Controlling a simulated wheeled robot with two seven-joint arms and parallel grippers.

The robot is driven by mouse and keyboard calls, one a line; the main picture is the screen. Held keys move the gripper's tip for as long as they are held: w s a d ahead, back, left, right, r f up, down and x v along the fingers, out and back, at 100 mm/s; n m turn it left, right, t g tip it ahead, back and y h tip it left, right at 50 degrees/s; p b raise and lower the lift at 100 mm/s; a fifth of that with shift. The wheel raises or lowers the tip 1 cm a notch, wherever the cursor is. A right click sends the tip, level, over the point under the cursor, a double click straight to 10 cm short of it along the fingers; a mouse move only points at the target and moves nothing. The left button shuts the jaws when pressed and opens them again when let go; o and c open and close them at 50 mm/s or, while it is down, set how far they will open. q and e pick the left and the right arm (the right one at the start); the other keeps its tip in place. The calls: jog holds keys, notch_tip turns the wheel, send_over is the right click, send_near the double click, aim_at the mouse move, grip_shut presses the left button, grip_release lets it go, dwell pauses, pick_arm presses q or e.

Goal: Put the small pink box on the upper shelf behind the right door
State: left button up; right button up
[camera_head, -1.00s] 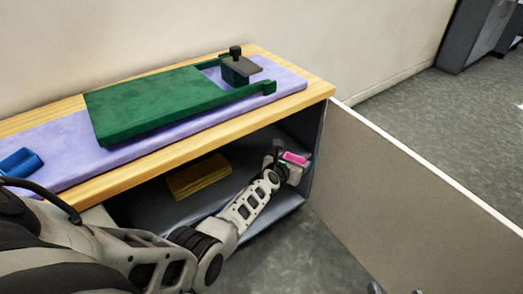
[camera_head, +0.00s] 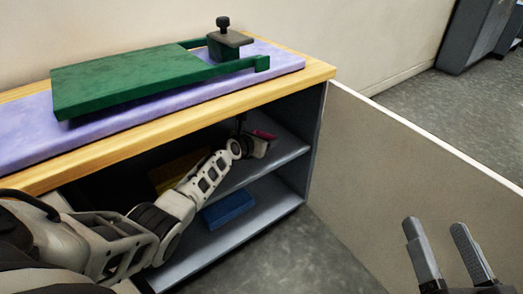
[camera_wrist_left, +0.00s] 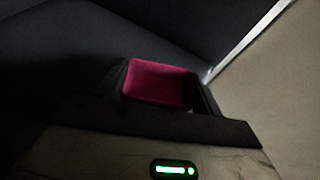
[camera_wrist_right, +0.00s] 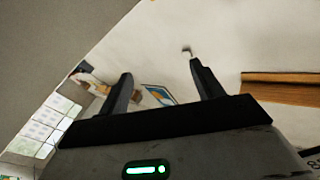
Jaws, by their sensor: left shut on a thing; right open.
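The small pink box (camera_head: 264,134) is held by my left gripper (camera_head: 258,144) inside the open cabinet, over the right part of the upper shelf (camera_head: 284,148). I cannot tell whether the box touches the shelf. In the left wrist view the pink box (camera_wrist_left: 160,83) sits between the dark fingers. The right door (camera_head: 400,180) stands wide open, reaching toward the lower right. My right gripper (camera_head: 440,245) is open and empty in front of the door; its spread fingers also show in the right wrist view (camera_wrist_right: 162,90).
A yellow box (camera_head: 170,172) lies on the upper shelf behind my left arm. A blue box (camera_head: 228,209) lies on the lower shelf. A green board with a clamp (camera_head: 140,80) rests on the lilac mat (camera_head: 25,125) on the cabinet top. The lower shelf's right end is clear.

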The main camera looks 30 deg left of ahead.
pick_arm(q)
notch_tip(320, 180, down, 4)
jog(key=b, duration=0.3)
jog(key=shift+a+r+b, duration=0.15)
jog(key=shift+b, duration=0.15)
jog(key=shift+w+r, duration=0.1)
pick_arm(e)
notch_tip(320, 180, up, 7)
jog(key=n+t+y, duration=0.2)
jog(key=n+y, duration=0.3)
jog(key=n, duration=0.2)
jog(key=shift+s+d+n+t+y, duration=0.15)
jog(key=shift+s+n+t+y, duration=0.15)
jog(key=shift+s+n+y, duration=0.1)
pick_arm(q)
jog(key=shift+f, duration=0.25)
jog(key=o, duration=0.9)
jog(key=shift+o, duration=0.2)
pick_arm(e)
jog(key=shift+r, duration=0.1)
